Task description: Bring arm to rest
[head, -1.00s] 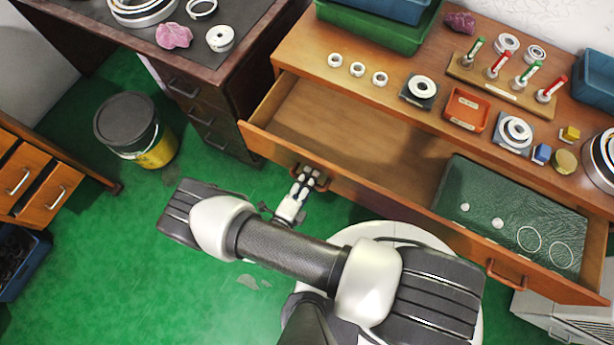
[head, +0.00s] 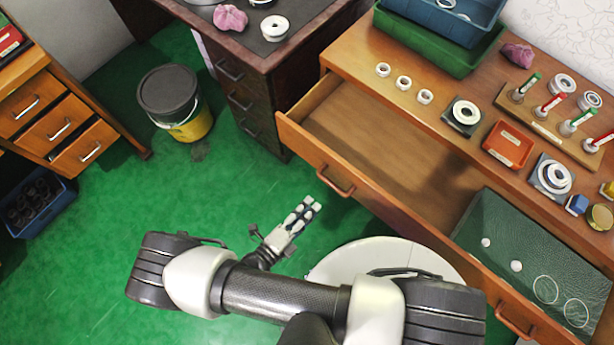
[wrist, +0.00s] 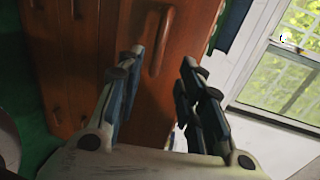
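My gripper (head: 309,205) is in front of the open drawer, a little below and left of its left handle (head: 336,183), and apart from it. In the wrist view its two fingers (wrist: 162,62) stand apart with nothing between them, and a handle (wrist: 161,42) on a wooden front shows beyond them. My arm lies across the lower part of the head view, bent back toward the gripper.
The pulled-out drawer (head: 390,150) juts into the room; a green mat (head: 520,240) with rings lies at its right end. A black-and-yellow bucket (head: 170,100) stands on the green floor. Small drawers (head: 55,130) are at left. The floor between is clear.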

